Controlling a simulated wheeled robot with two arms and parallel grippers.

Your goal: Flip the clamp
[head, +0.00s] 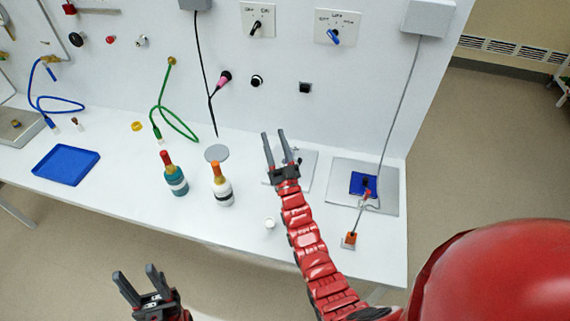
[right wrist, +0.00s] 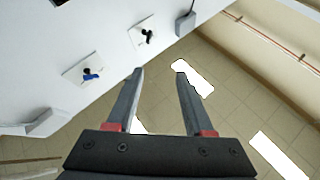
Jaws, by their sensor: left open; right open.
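What looks like a small clamp (head: 369,191) stands at a blue block on a grey plate (head: 388,203), at the right end of the bench; its exact form is too small to tell. My right gripper (head: 273,136) is open and empty, raised in front of the wall panel, to the left of the clamp and apart from it. In the right wrist view its open fingers (right wrist: 158,72) have nothing between them, and the clamp does not show. My left gripper (head: 134,272) is open and empty, low at the left, in front of the bench edge.
A teal bottle (head: 176,182) and a white bottle (head: 223,195) stand mid-bench. A cable (head: 398,95) hangs down to the clamp area. A blue tray (head: 66,165) lies left.

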